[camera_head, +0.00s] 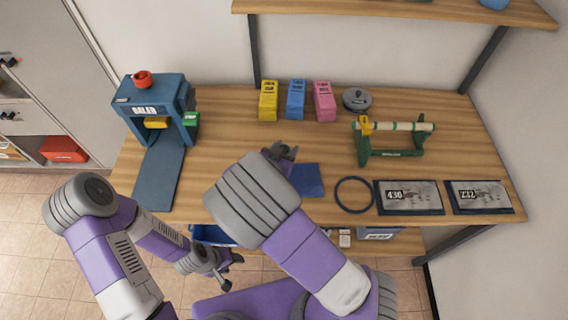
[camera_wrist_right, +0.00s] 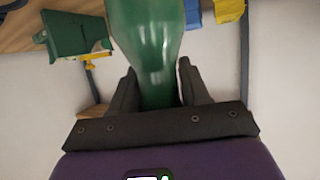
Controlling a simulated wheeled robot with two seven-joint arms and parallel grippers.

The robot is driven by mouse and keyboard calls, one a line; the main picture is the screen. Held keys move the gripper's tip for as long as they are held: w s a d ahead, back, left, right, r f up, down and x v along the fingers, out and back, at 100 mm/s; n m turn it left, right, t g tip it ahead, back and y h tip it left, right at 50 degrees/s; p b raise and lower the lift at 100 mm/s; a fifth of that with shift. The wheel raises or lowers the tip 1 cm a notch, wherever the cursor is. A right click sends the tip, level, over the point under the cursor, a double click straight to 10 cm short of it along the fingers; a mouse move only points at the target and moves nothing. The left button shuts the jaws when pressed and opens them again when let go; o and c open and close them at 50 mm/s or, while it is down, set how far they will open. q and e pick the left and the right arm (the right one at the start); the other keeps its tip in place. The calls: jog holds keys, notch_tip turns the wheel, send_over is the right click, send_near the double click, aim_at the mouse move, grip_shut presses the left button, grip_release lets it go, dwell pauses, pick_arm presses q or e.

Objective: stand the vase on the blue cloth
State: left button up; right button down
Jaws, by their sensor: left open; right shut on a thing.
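A glossy green vase (camera_wrist_right: 148,45) fills the middle of the right wrist view, its narrower part between the two dark fingers of my right gripper (camera_wrist_right: 155,92). That gripper is shut on it. In the head view, my right gripper (camera_head: 283,152) is over the table, just up and left of the blue cloth (camera_head: 308,180); I cannot make out the vase there, where the wrist and forearm block the view. The cloth lies flat near the table's front edge, its left part covered by my arm. My left gripper (camera_head: 232,272) is open and empty, in front of the table edge.
Yellow (camera_head: 268,100), blue (camera_head: 296,99) and pink (camera_head: 325,101) boxes stand at the back. A blue press-like machine (camera_head: 152,105) is at left. A green stand with a roll (camera_head: 392,137), a dark ring (camera_head: 354,195) and two framed plates (camera_head: 409,197) are at right.

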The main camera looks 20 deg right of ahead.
jog(key=shift+w+f+b, duration=0.1)
jog(key=shift+f+b, duration=0.55)
jog(key=shift+f, duration=1.9)
jog(key=shift+f+b, duration=0.35)
jog(key=shift+f, duration=0.25)
jog(key=c, duration=1)
grip_release()
jog(key=o, duration=0.5)
